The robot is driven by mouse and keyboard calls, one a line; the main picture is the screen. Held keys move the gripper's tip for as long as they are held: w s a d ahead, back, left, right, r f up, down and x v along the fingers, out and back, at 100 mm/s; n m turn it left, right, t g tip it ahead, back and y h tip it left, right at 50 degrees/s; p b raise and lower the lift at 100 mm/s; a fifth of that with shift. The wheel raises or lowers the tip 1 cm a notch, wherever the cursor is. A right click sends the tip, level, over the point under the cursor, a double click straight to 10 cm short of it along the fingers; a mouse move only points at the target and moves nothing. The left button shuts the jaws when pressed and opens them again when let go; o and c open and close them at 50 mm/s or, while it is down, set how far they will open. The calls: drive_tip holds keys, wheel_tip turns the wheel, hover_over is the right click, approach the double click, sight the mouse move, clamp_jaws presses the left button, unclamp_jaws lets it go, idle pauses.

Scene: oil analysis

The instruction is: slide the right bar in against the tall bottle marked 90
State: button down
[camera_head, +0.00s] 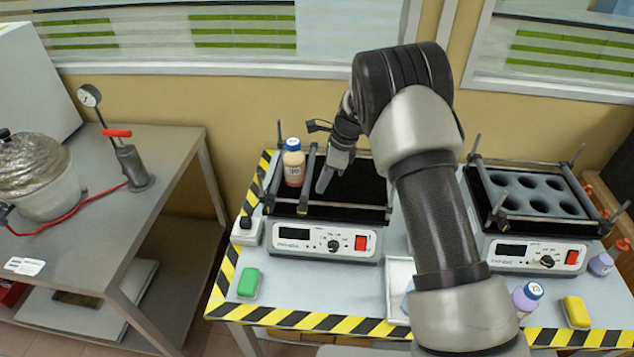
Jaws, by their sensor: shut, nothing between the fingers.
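The tall bottle marked 90 (293,168) has a blue cap and pale orange contents. It stands upright at the left of the black platform on the left shaker (325,240). The right bar (307,180) is a dark bar running front to back just right of the bottle. Any small gap between bar and bottle is hard to make out. Another bar (272,180) lies along the bottle's left side. My gripper (323,184) is shut and empty, pointing down just right of the right bar. I cannot tell whether it touches the bar.
A second shaker (530,250) with a round-holed rack stands right of my arm. A green block (249,282), a yellow block (577,311) and purple bottles (527,296) sit near the table's front. The platform right of my gripper looks bare, partly hidden by my arm.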

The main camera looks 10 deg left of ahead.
drive_tip(key=shift+d+r, duration=0.2)
drive_tip(key=shift+d, duration=0.35)
drive_tip(key=shift+d+r, duration=0.15)
drive_tip(key=shift+d, duration=0.4)
drive_tip(key=v, duration=0.9)
drive_tip(key=d+f+y+b, duration=0.1)
drive_tip(key=d+f+y, duration=0.1)
drive_tip(key=d+y, duration=0.25)
drive_tip(key=x, duration=0.6)
drive_tip(key=p+x, duration=0.1)
drive_tip(key=x, duration=0.3)
drive_tip(key=shift+s+a, duration=0.15)
drive_tip(key=shift+s, duration=0.1)
drive_tip(key=shift+a+f, duration=0.15)
drive_tip(key=shift+a, duration=1.05)
drive_tip(key=shift+a+f+p, duration=0.15)
drive_tip(key=shift+a+p, duration=0.15)
drive_tip(key=shift+a, duration=0.25)
